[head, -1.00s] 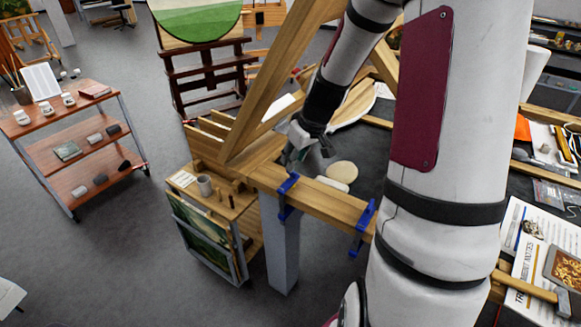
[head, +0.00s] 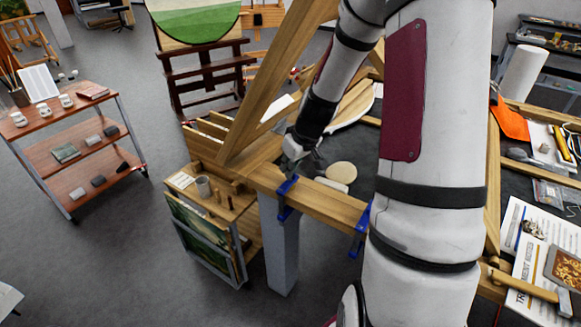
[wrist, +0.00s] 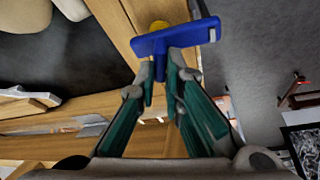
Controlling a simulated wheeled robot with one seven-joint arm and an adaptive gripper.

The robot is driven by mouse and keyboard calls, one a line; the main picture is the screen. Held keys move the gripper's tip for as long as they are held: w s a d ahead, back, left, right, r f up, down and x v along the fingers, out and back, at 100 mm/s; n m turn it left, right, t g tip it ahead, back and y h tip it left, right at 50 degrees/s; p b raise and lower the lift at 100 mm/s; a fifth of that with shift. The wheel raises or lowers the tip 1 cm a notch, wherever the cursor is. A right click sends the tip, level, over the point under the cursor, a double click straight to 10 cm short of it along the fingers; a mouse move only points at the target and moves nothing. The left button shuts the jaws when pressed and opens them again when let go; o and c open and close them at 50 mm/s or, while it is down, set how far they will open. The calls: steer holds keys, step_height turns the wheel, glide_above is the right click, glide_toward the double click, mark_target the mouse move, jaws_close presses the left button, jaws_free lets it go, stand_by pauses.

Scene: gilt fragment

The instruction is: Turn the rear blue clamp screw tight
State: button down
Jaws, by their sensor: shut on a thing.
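The rear blue clamp (head: 286,198) sits on the wooden beam at the table's near left corner. In the wrist view its blue bar (wrist: 178,39) crosses the wooden edge, and a short stem hangs from it towards my fingers. My gripper (wrist: 172,78) is shut on this blue clamp screw, with one green-padded finger on each side of it. In the head view my gripper (head: 292,165) is just above the rear clamp, and its fingertips are hard to make out. The second blue clamp (head: 360,230) is further right on the same beam.
A slanted wooden post (head: 275,90) rises close to my gripper. A pale round disc (head: 341,173) lies on the dark table top behind the beam. The floor further left is open up to a trolley (head: 85,150).

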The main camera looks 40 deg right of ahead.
steer(key=shift+m, duration=0.3)
steer(key=shift+w+a+m+h+b, duration=0.1)
steer(key=shift+m+h+b, duration=0.55)
steer(key=shift+m, duration=0.55)
steer(key=shift+m+h, duration=0.35)
steer(key=shift+m, duration=0.75)
steer(key=m+p, duration=0.1)
steer(key=m, duration=0.1)
steer(key=m+g+h+p, duration=0.1)
steer(key=m+p, duration=0.1)
steer(key=shift+r+h, duration=0.1)
steer(key=shift+h, duration=0.2)
steer(key=shift+m+g+h+p, duration=0.3)
steer(key=shift+m+g+p, duration=0.3)
steer(key=shift+m+p, duration=0.7)
steer(key=shift+m, duration=0.5)
steer(key=c, duration=1.7)
jaws_free()
